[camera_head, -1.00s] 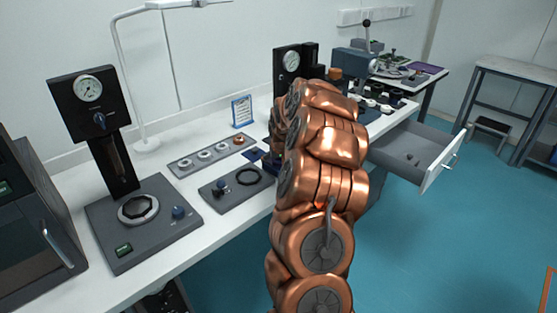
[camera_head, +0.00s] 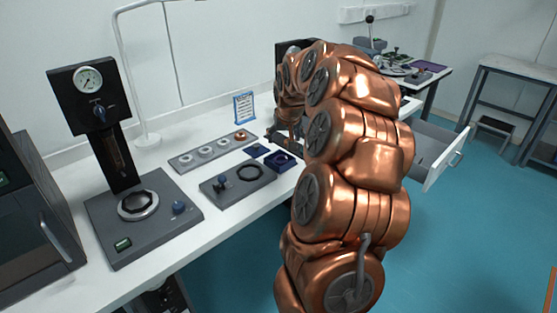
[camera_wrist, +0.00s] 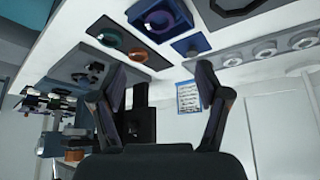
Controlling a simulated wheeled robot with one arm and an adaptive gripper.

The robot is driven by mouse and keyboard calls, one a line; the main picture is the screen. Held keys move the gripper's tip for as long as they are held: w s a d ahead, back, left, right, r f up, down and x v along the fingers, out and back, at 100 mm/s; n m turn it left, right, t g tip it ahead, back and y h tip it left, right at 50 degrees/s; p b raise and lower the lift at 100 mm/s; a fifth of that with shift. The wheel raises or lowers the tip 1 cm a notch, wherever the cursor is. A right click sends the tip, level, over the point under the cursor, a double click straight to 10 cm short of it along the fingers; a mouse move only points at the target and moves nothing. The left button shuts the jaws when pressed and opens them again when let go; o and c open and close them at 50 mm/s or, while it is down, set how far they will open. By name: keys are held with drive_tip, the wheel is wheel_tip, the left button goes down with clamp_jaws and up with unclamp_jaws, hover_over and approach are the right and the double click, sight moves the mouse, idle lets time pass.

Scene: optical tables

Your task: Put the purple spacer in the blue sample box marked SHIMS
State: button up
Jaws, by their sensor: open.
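A purple ring, which looks like the purple spacer (camera_wrist: 161,20), lies inside an open blue box (camera_wrist: 184,14) at the top of the wrist view. The blue box also shows in the head view (camera_head: 280,168), beside my arm at the bench's front edge. I cannot read a SHIMS marking on it. My gripper (camera_wrist: 160,82) is open, with nothing between its fingers. The box and ring appear beyond the fingertips, apart from them. In the head view, my arm hides most of the gripper.
A small blue piece (camera_head: 257,150) lies left of the box. A grey plate with a black ring (camera_head: 238,182) and a tray of round parts (camera_head: 212,151) are close by. A blue-framed sign (camera_head: 244,107) stands behind. An open drawer (camera_head: 435,160) juts out at the right.

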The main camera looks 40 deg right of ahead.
drive_tip(key=s+a+n+g+y, duration=0.15)
drive_tip(key=s+a, duration=0.25)
drive_tip(key=a, duration=0.9)
drive_tip(key=s+a+n+g+y, duration=0.1)
drive_tip(key=s+a+n, duration=0.25)
drive_tip(key=a, duration=0.95)
drive_tip(key=s+a+f+g, duration=0.1)
drive_tip(key=s+a, duration=0.3)
drive_tip(key=s, duration=0.4)
drive_tip(key=s+a+f+n+g, duration=0.1)
drive_tip(key=s+a+g, duration=0.1)
drive_tip(key=s+a, duration=0.3)
drive_tip(key=s+a+f+n+g, duration=0.1)
drive_tip(key=s+a, duration=0.3)
drive_tip(key=s, duration=0.8)
drive_tip(key=shift+s+a+f+y, duration=0.2)
drive_tip(key=shift+a+f+y, duration=0.25)
drive_tip(key=shift+f, duration=0.1)
